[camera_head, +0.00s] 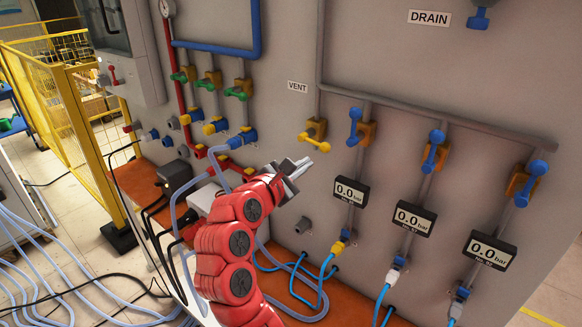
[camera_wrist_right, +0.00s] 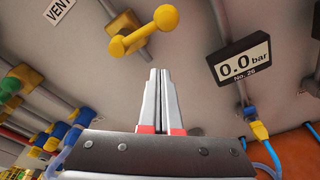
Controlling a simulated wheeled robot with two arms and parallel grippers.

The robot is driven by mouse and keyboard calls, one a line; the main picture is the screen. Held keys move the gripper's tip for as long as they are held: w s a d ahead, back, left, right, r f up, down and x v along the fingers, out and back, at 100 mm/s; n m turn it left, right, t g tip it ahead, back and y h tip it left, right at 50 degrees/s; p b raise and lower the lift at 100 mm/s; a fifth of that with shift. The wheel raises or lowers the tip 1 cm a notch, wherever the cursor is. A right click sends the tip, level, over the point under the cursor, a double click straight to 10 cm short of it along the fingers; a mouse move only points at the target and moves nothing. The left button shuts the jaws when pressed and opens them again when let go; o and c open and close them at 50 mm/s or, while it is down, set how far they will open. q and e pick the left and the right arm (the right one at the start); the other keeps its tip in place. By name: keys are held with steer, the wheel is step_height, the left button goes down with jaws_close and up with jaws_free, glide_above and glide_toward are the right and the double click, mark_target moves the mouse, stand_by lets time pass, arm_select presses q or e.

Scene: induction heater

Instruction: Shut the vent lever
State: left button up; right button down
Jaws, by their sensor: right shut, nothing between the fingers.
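The vent lever (camera_head: 314,141) is a yellow handle on a yellow valve body, mounted on the grey panel below the VENT label (camera_head: 297,86). Its handle slants down to the right in the head view. In the right wrist view the yellow lever (camera_wrist_right: 143,34) lies just beyond my fingertips, with a round knob at each end. My right gripper (camera_head: 296,168) is shut and empty, below and left of the lever, apparently apart from it. Its two fingers (camera_wrist_right: 159,75) are pressed together in the wrist view. My left gripper is not in view.
Blue-handled valves (camera_head: 435,150) and gauges reading 0.0 bar (camera_head: 350,191) are to the right of the lever. Green-handled valves (camera_head: 208,85) and hoses are to the left. A yellow fence (camera_head: 75,140) stands at far left.

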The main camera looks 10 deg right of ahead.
steer(key=d+r+p, duration=0.1)
steer(key=s+d+r+p, duration=0.1)
steer(key=r, duration=0.1)
steer(key=shift+s, duration=0.2)
steer(key=r+n+p, duration=0.1)
steer(key=p, duration=0.3)
steer(key=shift+s+d+r, duration=0.1)
steer(key=shift+s, duration=0.1)
stand_by(0.3)
